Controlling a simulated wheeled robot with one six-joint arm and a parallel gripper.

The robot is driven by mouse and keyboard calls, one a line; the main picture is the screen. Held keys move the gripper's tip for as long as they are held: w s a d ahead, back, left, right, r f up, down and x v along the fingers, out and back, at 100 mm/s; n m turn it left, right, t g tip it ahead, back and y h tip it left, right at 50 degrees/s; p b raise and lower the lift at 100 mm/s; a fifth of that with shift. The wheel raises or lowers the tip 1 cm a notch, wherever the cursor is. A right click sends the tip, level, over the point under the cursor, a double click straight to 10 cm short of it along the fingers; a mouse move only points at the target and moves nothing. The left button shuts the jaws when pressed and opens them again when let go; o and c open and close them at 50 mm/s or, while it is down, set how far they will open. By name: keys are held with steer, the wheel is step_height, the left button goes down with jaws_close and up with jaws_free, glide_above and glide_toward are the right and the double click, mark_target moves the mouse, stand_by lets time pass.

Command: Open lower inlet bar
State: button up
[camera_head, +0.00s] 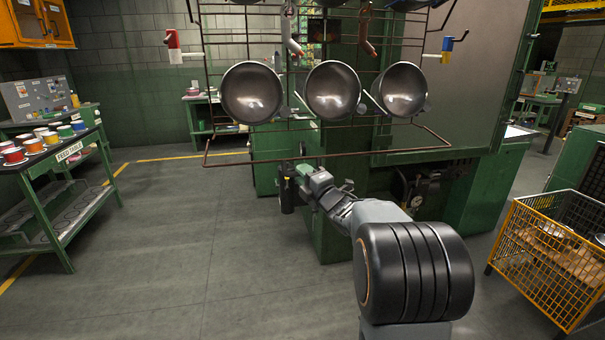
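A wire rack hangs in front of me with a thin brown lower bar (345,154) running across its bottom. The bar sticks out towards me from the rack, with short side arms at both ends. I take it to be the lower inlet bar. My gripper (292,178) is at the far end of my arm, just below the bar, left of its middle. It is small and dark, and its fingers cannot be told apart. I cannot tell whether it touches the bar or is open or shut.
Three metal bowls, the middle one here (333,90), hang on the rack above the bar. A green machine (475,190) stands behind. An orange wire crate (548,262) is at right, and a green table (50,168) with paint cans is at left. Floor at left is clear.

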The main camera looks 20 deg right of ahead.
steer(key=shift+w+a, duration=0.15)
steer(key=shift+w, duration=0.25)
steer(key=shift+c, duration=0.4)
jaws_close()
